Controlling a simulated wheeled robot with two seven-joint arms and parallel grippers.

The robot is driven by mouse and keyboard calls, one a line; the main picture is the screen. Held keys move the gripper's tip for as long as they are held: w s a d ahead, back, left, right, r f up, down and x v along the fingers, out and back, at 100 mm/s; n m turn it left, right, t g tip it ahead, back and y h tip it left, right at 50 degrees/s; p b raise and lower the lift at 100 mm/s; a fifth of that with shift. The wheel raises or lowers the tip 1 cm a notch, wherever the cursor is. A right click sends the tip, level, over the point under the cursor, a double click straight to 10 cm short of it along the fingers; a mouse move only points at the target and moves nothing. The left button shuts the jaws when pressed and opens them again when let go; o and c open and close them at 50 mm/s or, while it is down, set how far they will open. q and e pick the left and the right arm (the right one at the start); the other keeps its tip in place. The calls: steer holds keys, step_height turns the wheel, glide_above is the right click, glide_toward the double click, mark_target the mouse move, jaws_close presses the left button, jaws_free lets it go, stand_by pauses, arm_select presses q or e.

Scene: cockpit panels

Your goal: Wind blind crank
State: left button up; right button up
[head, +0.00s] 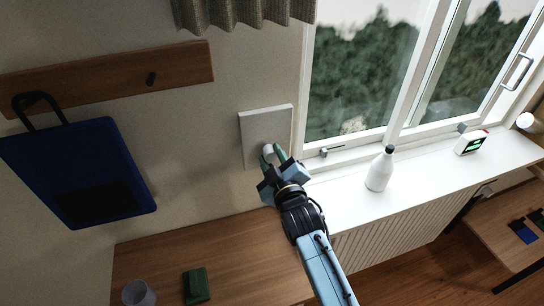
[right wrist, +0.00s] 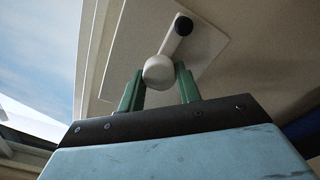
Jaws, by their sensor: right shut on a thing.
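The blind crank's white plate (head: 266,122) is on the wall left of the window, below the grey blind (head: 240,12). In the right wrist view the plate (right wrist: 125,45) carries a white crank arm (right wrist: 171,42) with a dark hub (right wrist: 183,25) and a round white knob (right wrist: 158,72). My right gripper (head: 275,155) is at the plate with its green fingers closed on the knob. The fingers also show on both sides of the knob in the right wrist view (right wrist: 160,88). In the head view the gripper hides most of the crank. My left gripper is not in view.
A white bottle (head: 380,170) and a small clock with a green display (head: 471,143) stand on the white sill (head: 350,200). A blue bag (head: 80,170) hangs at left. A cup (head: 138,293) and a green item (head: 196,286) are on the wooden desk (head: 240,255).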

steer(key=shift+m, duration=0.4)
steer(key=o, duration=1)
steer(key=shift+c, duration=0.2)
steer(key=b+v, duration=0.1)
steer(key=v, duration=1.2)
steer(key=shift+s, duration=0.2)
steer(key=shift+d, duration=0.1)
